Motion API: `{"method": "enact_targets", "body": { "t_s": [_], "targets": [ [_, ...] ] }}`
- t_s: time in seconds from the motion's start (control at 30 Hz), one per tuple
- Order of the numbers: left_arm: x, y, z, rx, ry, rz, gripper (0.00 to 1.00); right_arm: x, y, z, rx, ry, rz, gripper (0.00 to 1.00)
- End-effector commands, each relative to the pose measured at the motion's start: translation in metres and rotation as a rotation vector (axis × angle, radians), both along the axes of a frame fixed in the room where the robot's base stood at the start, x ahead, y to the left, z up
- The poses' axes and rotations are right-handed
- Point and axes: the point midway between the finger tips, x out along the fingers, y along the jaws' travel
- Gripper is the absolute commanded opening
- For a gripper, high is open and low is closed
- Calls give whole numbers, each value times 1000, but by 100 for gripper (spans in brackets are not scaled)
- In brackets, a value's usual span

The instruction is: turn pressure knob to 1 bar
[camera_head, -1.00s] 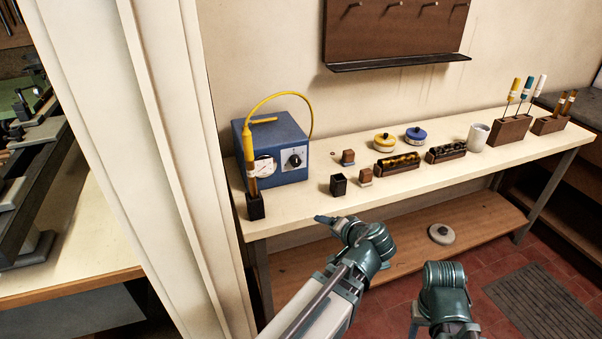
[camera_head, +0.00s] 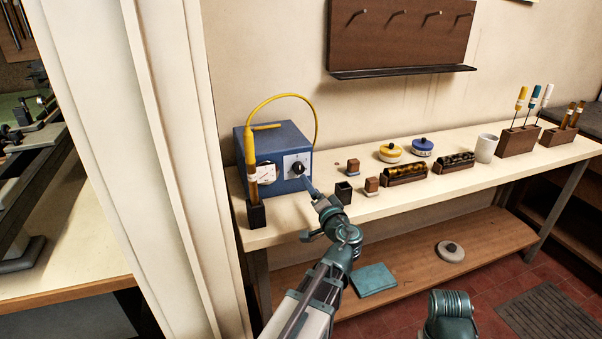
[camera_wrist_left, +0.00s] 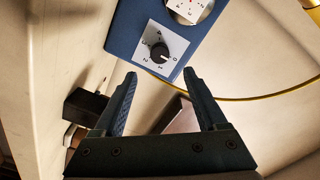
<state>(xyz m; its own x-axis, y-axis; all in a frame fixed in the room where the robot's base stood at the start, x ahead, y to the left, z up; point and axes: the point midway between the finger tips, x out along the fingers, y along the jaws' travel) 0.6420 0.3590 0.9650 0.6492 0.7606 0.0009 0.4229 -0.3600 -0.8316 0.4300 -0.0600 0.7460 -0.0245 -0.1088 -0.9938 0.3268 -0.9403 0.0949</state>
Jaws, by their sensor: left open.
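The blue pressure box (camera_head: 283,145) stands at the left end of the bench. Its black pressure knob (camera_head: 298,169) is on a white dial plate. In the left wrist view the knob (camera_wrist_left: 159,51) shows numbers around it; its pale mark appears to point near the 0, though it is small. The gauge (camera_head: 265,173) is left of the knob, its reading too small to tell. My left gripper (camera_head: 307,184) is just in front of the knob. In the wrist view its open, empty jaws (camera_wrist_left: 160,74) face the knob, apart from it.
A small black cup (camera_head: 344,192) and brown blocks (camera_head: 371,186) stand close right of my gripper. A yellow hose (camera_head: 283,97) arches above the box. Tins and racks stand farther right.

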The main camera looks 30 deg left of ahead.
Motion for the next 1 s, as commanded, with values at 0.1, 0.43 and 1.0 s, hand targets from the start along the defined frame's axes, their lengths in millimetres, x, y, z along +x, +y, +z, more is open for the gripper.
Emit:
{"method": "enact_targets", "body": {
  "t_s": [0.1,0.43,1.0],
  "targets": [
    [20,21,0,0,0,4,74,0,0,0,0,0,0,50],
    [55,62,0,-1,1,2,74,0,0,0,0,0,0,50],
    [63,74,0,-1,1,-1,69,0,0,0,0,0,0,50]
  ]
}}
